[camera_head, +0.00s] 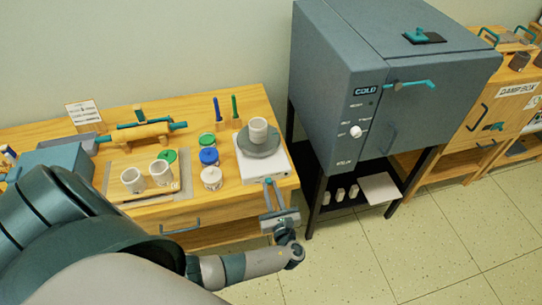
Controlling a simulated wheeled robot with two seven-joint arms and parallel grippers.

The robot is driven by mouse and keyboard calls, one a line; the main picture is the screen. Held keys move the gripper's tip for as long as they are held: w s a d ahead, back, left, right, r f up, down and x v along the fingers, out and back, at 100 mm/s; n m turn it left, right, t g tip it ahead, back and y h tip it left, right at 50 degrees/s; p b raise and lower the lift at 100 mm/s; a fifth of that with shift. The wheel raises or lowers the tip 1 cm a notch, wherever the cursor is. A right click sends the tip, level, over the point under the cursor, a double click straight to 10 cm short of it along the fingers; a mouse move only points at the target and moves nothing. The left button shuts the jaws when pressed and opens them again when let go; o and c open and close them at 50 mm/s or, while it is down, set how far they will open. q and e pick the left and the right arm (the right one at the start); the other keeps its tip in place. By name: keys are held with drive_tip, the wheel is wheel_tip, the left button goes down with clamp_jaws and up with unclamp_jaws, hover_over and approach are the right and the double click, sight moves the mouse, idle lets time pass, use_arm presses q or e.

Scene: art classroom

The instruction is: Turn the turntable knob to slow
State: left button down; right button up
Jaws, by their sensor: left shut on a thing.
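The turntable has a white box base (277,165) with a round grey wheel (259,146), and stands at the right front of the wooden table. A white cup (258,130) stands upright on the wheel. My left gripper (268,184) reaches up from below to the front face of the base, its fingertips shut at the knob. The knob itself is hidden by the fingers, and its setting cannot be read. My right gripper is not in view.
A grey kiln (330,75) marked COLD stands on a black stand right of the table. Left of the turntable are a white jar (211,178), blue and green lidded pots, two white cups on a board (118,168) and a rolling pin (140,133). Open floor (355,250) lies in front.

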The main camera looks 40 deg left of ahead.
use_arm(q)
drive_tip(key=m+p, duration=0.1)
drive_tip(key=m, duration=0.2)
drive_tip(key=shift+r+p, duration=0.15)
drive_tip(key=shift+p, duration=0.25)
drive_tip(key=shift+m+p, duration=0.35)
drive_tip(key=shift+m, duration=0.35)
drive_tip(key=c, duration=1.6)
unclamp_jaws()
drive_tip(key=shift+s+d+f, duration=0.1)
drive_tip(key=shift+d+f, duration=0.05)
drive_tip(key=shift+f, duration=0.05)
